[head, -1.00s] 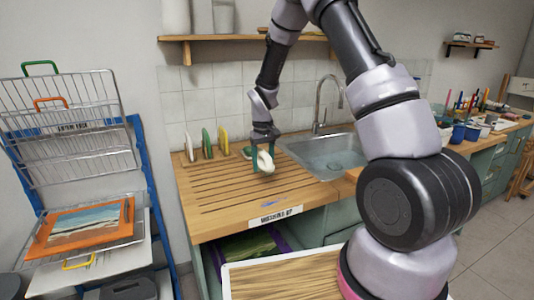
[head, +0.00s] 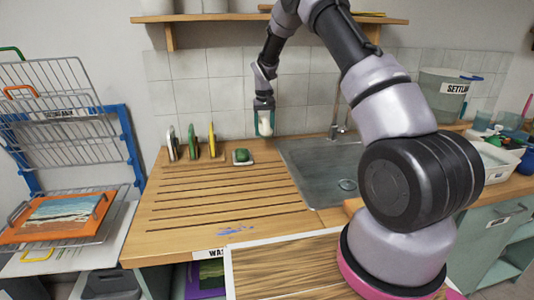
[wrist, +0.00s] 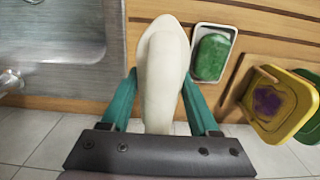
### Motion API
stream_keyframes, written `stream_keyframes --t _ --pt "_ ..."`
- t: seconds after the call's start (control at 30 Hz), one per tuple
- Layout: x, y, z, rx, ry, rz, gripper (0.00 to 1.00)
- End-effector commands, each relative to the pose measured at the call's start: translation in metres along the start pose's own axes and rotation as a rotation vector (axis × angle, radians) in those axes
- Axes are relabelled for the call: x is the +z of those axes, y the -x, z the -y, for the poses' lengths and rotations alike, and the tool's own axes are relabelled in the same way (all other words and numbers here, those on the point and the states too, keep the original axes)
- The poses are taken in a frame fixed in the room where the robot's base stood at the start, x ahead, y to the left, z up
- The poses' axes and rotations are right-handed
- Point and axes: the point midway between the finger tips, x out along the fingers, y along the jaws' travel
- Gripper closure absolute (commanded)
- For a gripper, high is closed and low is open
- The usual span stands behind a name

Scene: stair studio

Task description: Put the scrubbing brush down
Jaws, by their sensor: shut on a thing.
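The scrubbing brush (wrist: 163,75) is cream-white and long, with a rounded end, in the wrist view. My gripper (wrist: 162,100) is shut on it, one teal finger on each side. In the head view, my gripper (head: 265,125) hangs down near the tiled wall, above the back of the counter between the soap dish and the sink. Only a small pale part of the brush (head: 265,123) shows there between the fingers. The brush's bristles cannot be made out. The slatted wooden drainboard (head: 215,200) lies below and in front.
A green soap (head: 242,155) sits in a small dish beside the drainboard's slats. Several coloured slabs (head: 192,141) stand upright at the back left. The metal sink (head: 318,175) is to the right, with its tap (head: 337,130). The slatted area is mostly clear.

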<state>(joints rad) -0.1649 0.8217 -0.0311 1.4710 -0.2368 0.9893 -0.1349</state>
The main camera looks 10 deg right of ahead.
Motion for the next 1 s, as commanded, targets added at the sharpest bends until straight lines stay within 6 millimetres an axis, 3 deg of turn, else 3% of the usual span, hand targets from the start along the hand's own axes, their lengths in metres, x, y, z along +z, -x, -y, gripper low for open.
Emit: stream_keyframes --t 0.2,0.47,0.63,1.0 --pt "0.001 -0.042 0.000 0.001 -0.001 0.004 0.99" --pt "0.000 -0.065 0.000 0.000 -0.001 0.001 0.99" --pt "0.001 -0.089 0.000 0.001 -0.001 0.002 0.99" --pt "0.000 -0.096 0.000 0.000 -0.001 0.001 0.99"
